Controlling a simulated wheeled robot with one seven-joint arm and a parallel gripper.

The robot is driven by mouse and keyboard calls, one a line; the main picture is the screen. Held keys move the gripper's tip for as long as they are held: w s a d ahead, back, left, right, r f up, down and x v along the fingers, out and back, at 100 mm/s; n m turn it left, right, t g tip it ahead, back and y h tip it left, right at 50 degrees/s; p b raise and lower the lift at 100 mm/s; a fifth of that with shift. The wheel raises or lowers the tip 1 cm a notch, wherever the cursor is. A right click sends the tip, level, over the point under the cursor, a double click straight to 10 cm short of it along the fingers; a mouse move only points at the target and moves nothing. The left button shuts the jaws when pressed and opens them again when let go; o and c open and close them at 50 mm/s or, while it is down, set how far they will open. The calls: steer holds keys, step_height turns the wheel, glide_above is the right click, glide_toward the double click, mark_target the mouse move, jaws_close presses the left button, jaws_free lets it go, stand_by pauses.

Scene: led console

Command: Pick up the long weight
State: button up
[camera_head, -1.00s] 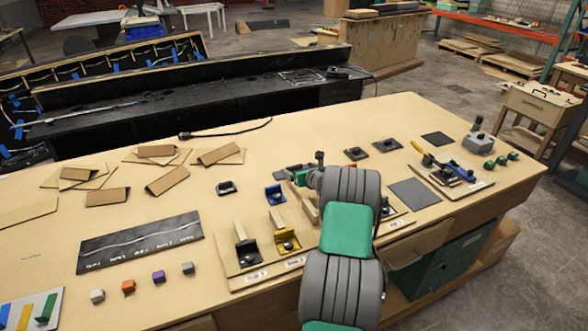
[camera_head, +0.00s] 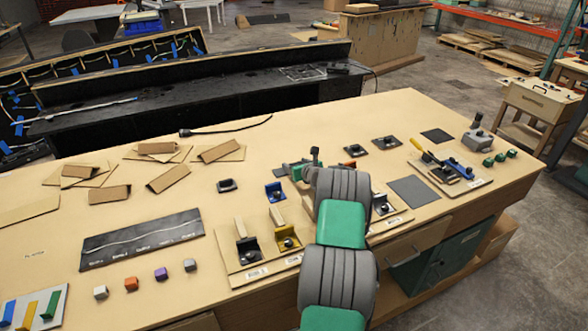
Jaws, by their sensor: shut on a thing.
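My gripper (camera_head: 284,169) is small in the head view, just left of my upper arm links and above the blue bracket. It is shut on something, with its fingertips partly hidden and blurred. The held thing is hardly distinguishable from the grey fingers; I take it for the long weight, but its shape and ends cannot be made out. I cannot tell how far the gripper is above the table. No other clear long weight shows on the bench.
Small cubes and a black panel (camera_head: 142,240) lie left. A grey square pad (camera_head: 413,191) lies right. The table's back middle is clear.

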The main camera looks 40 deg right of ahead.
jaws_close()
steer(key=shift+r, duration=0.1)
stand_by(0.3)
steer(key=shift+r, duration=0.15)
